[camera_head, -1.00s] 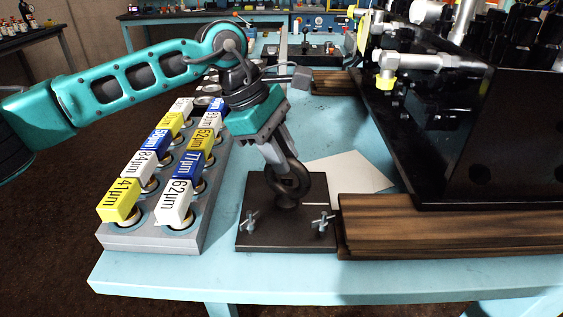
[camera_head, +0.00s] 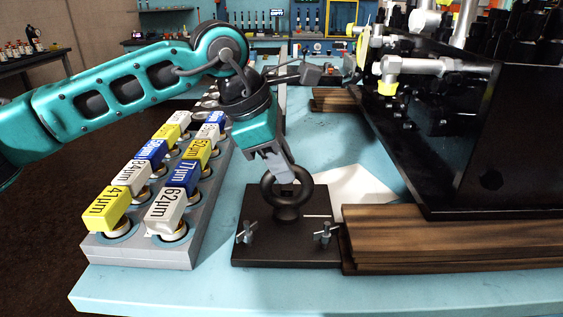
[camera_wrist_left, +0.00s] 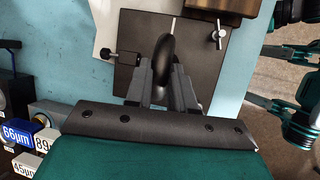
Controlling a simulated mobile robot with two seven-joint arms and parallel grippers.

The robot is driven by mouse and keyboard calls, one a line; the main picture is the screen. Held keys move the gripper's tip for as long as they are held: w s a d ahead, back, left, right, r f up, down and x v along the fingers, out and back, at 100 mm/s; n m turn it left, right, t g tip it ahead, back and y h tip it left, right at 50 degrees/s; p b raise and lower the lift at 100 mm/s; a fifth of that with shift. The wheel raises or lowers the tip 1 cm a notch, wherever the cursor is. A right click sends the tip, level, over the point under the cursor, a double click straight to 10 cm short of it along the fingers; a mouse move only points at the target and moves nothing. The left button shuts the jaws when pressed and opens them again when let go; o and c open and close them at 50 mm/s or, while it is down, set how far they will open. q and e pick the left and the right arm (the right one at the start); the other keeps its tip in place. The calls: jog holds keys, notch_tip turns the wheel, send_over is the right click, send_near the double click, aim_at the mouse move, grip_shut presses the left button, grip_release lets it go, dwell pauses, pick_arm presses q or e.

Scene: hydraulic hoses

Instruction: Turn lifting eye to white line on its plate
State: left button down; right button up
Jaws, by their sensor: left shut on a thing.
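The lifting eye (camera_head: 287,197) is a dark ring standing upright on a black plate (camera_head: 262,249). In the head view its ring now shows broadside. A short white line (camera_head: 318,216) lies on the plate to the right of the eye. In the left wrist view the eye (camera_wrist_left: 163,58) shows nearly edge-on, and the white line (camera_wrist_left: 173,24) lies beyond it, roughly along the ring's plane. My left gripper (camera_head: 284,176) reaches down from above, shut on the top of the ring, with one finger on each side.
Wing-type clamps (camera_head: 249,231) stand on the plate. A grey rack (camera_head: 142,252) of labelled blocks is to the left. A wooden beam (camera_head: 450,235) and a large black machine (camera_head: 500,140) are to the right. A white sheet (camera_head: 360,190) lies behind the plate.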

pick_arm(q)
jog(key=c, duration=1)
grip_release()
jog(key=shift+o, duration=0.2)
jog(key=shift+r, duration=0.1)
pick_arm(e)
jog(key=shift+f, duration=0.1)
pick_arm(q)
jog(key=shift+a+r, duration=0.1)
jog(key=shift+r, duration=0.15)
jog(key=v, duration=1.2)
jog(key=shift+p, duration=0.4)
pick_arm(e)
jog(key=shift+s+d, duration=0.25)
pick_arm(q)
jog(key=shift+s+r, duration=0.1)
